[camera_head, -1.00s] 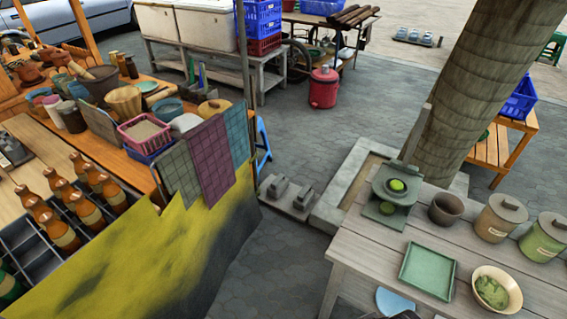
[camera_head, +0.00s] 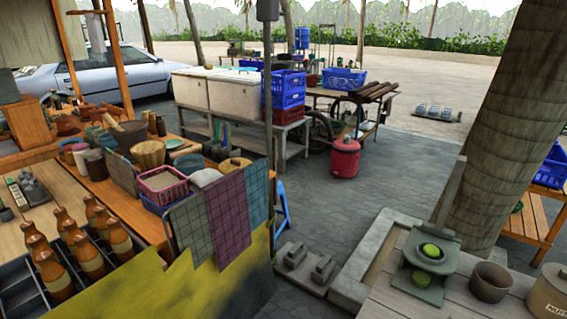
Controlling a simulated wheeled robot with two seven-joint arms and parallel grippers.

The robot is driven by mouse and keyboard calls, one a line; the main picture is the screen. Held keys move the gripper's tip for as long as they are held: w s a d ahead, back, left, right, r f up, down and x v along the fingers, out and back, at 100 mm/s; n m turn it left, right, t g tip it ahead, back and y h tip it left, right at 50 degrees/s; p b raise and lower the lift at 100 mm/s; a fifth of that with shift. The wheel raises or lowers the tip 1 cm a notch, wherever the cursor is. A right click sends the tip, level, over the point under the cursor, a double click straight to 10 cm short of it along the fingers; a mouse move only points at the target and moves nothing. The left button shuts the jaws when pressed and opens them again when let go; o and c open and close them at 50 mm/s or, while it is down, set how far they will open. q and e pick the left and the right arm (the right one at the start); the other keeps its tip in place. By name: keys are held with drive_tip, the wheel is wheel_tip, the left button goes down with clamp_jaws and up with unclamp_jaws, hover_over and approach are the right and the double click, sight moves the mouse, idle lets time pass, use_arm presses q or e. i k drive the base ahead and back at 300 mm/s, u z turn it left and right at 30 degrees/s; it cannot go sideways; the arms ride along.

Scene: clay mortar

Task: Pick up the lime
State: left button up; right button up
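A round bright green fruit, which looks like the lime (camera_head: 431,250), sits on top of a grey-green stand or press (camera_head: 428,264) on the wooden table at the lower right. A second green piece (camera_head: 420,279) shows lower down in the same stand. Neither of my grippers shows in the head view, so I cannot see where they are relative to the lime.
The pale wooden table (camera_head: 383,302) also holds a dark bowl (camera_head: 490,282) and a tan canister (camera_head: 549,296). A palm trunk (camera_head: 500,130) rises behind it. A stall counter with bottles (camera_head: 82,250) stands at left. Paved ground (camera_head: 340,210) lies open between them.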

sight(431, 250)
drive_tip(key=z, duration=1.25)
drive_tip(key=k, duration=1.15)
drive_tip(key=z, duration=0.8)
drive_tip(key=i, duration=1)
drive_tip(key=u, duration=0.5)
drive_tip(key=i, duration=0.75)
drive_tip(key=u, duration=0.75)
